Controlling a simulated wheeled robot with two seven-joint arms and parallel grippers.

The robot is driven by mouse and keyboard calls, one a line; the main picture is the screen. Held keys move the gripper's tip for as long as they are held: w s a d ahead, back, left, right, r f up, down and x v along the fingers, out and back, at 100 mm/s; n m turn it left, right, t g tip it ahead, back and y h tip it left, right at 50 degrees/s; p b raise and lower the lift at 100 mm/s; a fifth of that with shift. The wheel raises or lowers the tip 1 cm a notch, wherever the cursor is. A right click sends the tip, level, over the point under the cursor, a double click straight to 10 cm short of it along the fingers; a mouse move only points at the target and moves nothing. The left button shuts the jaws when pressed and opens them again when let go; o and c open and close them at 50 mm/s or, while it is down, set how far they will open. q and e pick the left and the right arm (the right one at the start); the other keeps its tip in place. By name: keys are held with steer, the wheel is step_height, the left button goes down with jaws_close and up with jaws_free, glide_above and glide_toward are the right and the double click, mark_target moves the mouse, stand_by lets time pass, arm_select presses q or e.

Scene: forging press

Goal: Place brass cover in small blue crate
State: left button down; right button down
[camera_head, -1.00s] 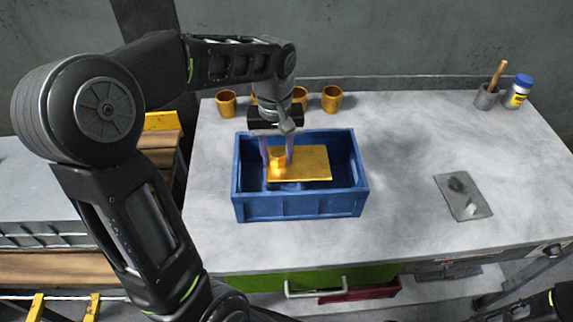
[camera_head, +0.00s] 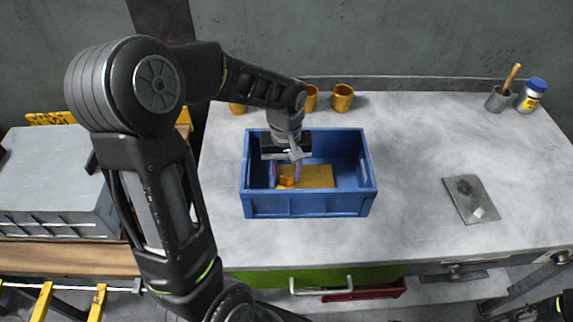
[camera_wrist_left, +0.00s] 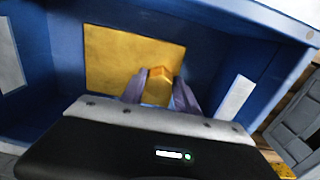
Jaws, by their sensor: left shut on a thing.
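The brass cover (camera_head: 318,177) is a flat yellow plate with a raised block on it. It is inside the small blue crate (camera_head: 310,205) on the grey table, low near the crate's floor. My left gripper (camera_head: 285,180) reaches down into the crate and is shut on the cover's raised block. In the left wrist view the two fingers (camera_wrist_left: 159,92) press on both sides of the block, and the plate (camera_wrist_left: 120,55) shows behind them. I cannot tell whether the plate touches the crate floor.
Brass cups (camera_head: 342,97) stand along the table's back edge. A grey holder with a wooden handle (camera_head: 499,98) and a blue-capped jar (camera_head: 531,95) stand at the back right. A grey plate (camera_head: 470,200) lies at right. The table between is clear.

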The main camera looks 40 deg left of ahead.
arm_select(q)
steer(key=shift+f, duration=0.25)
steer(key=c, duration=0.9)
jaws_free()
step_height(320, 180, up, 12)
steer(key=shift+s+a, duration=0.1)
steer(key=shift+s, duration=0.05)
stand_by(0.4)
